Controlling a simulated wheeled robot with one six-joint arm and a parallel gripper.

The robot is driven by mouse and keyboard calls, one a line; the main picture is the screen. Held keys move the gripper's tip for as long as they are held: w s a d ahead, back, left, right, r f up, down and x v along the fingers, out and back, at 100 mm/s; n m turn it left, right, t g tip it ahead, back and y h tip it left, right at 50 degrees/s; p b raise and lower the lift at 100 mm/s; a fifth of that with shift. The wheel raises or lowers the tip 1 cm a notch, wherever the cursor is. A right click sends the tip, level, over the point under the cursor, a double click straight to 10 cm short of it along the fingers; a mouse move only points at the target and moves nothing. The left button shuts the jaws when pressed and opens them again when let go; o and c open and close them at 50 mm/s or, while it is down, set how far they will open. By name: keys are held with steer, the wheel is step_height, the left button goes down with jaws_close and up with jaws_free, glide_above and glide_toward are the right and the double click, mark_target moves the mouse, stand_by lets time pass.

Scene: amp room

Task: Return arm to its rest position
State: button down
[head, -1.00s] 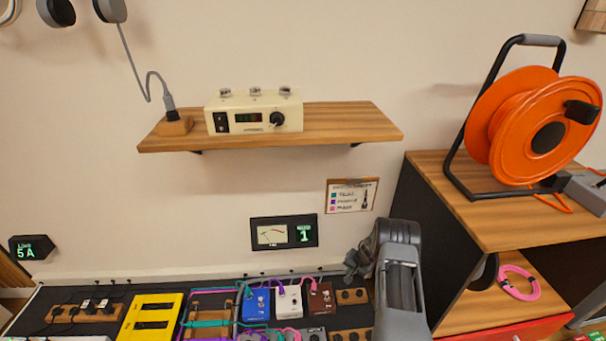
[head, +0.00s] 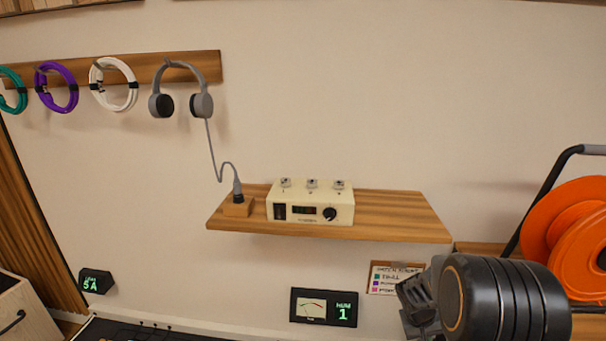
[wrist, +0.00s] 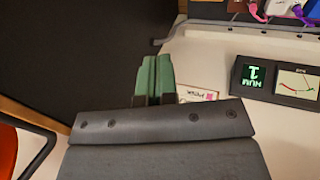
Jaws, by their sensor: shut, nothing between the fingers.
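My gripper (head: 412,303) shows at the lower right of the head view, in front of the wall below the shelf. The dark, round wrist part of my arm covers much of that corner. In the wrist view the green-tipped fingers of my gripper (wrist: 153,78) lie side by side, shut and empty. They are in front of the small legend card (head: 392,279), which they partly hide; a part of it also shows in the wrist view (wrist: 197,95).
A shelf (head: 400,212) holds a cream box (head: 312,205). Headphones (head: 180,95) and coiled cables hang from a rail (head: 140,68). A meter panel (head: 323,307) is on the wall left of my gripper. An orange reel (head: 570,235) stands at right.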

steer(key=s+a+r+t+y+p, duration=0.1)
steer(key=s+a+r+p, duration=0.3)
steer(key=r, duration=0.6)
steer(key=s+a+r+t+y+p, duration=0.1)
steer(key=s+a+r+p, duration=0.3)
steer(key=r, duration=0.6)
steer(key=s+a+r+n+t+y+p, duration=0.1)
steer(key=s+a+r+y+p, duration=0.1)
steer(key=s+a+r+p, duration=0.2)
steer(key=s+a+r, duration=0.1)
steer(key=a+r, duration=0.2)
steer(key=r, duration=0.3)
steer(key=shift+a+r+p, duration=0.25)
steer(key=shift+r+p, duration=0.05)
steer(key=shift+r, duration=0.05)
